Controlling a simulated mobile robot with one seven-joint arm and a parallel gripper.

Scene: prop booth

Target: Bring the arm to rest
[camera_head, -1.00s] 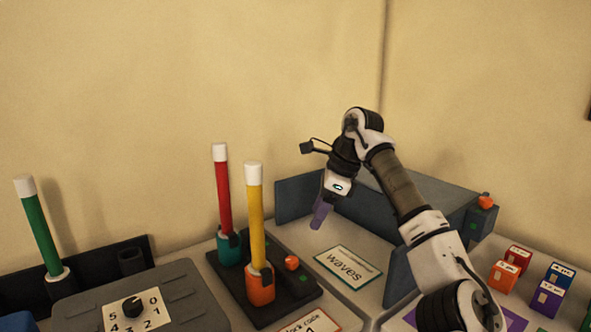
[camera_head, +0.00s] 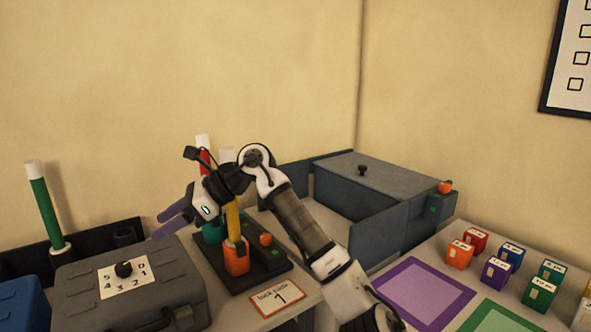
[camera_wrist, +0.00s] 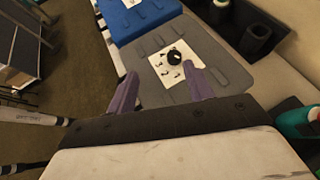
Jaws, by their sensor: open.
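My gripper (camera_head: 172,222) is in the head view at the left of centre, above the right part of the grey case. Its two purple fingers are apart with nothing between them. In the wrist view my gripper (camera_wrist: 162,90) also shows open and empty, with the grey case (camera_wrist: 225,70) and its dial (camera_wrist: 173,57) beyond the fingertips. My arm reaches up from the bottom of the head view and bends over to the left. It partly hides the red and yellow sticks.
The yellow stick (camera_head: 232,221) stands in an orange holder (camera_head: 237,258) close behind my gripper. A green stick (camera_head: 44,208) stands at the left. A grey-blue bin (camera_head: 397,240) stands right of my arm. Several coloured blocks (camera_head: 495,271) stand at the right by a purple square (camera_head: 424,292).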

